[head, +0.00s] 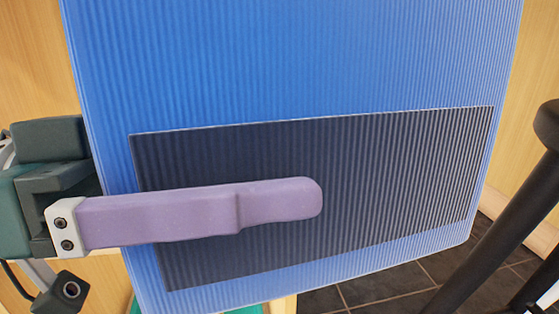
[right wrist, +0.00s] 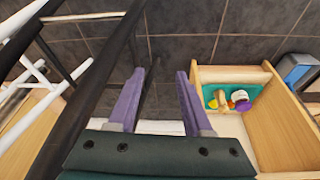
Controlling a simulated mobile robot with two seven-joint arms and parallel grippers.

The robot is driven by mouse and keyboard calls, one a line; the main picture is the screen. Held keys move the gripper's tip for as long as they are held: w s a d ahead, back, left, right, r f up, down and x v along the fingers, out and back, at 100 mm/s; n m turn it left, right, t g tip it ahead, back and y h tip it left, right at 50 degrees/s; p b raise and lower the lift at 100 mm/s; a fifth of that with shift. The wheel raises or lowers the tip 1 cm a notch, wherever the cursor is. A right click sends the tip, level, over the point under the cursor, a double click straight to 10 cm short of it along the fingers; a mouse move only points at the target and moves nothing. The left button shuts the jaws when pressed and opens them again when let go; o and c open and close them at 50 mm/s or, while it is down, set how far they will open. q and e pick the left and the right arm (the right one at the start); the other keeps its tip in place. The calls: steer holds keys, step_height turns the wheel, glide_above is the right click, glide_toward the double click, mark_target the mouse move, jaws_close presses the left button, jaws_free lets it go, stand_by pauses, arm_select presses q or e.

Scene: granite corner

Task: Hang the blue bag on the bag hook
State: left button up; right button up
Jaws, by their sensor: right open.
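The blue bag (head: 300,60), a ribbed flat shape with a dark panel, fills most of the head view and stands slightly tilted. My left gripper (head: 300,200) comes in from the left at the bag's left edge. One purple finger lies across the front of the dark panel; the other finger is hidden, seemingly behind the bag. The gripper appears shut on the bag. My right gripper (right wrist: 160,82) is open and empty in the right wrist view, its purple fingers apart above the dark tiled floor. I cannot make out the bag hook in either view.
Dark poles (head: 505,225) stand at the right of the head view. In the right wrist view, a wooden unit (right wrist: 285,125) holds a teal bin (right wrist: 252,92) with small colourful items. A blue and grey object (right wrist: 300,68) is beyond it. Black and white rails (right wrist: 90,85) are at left.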

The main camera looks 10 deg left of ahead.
arm_select(q)
steer(key=p+v, duration=0.3)
steer(key=v, duration=0.7)
steer(key=shift+p, duration=0.4)
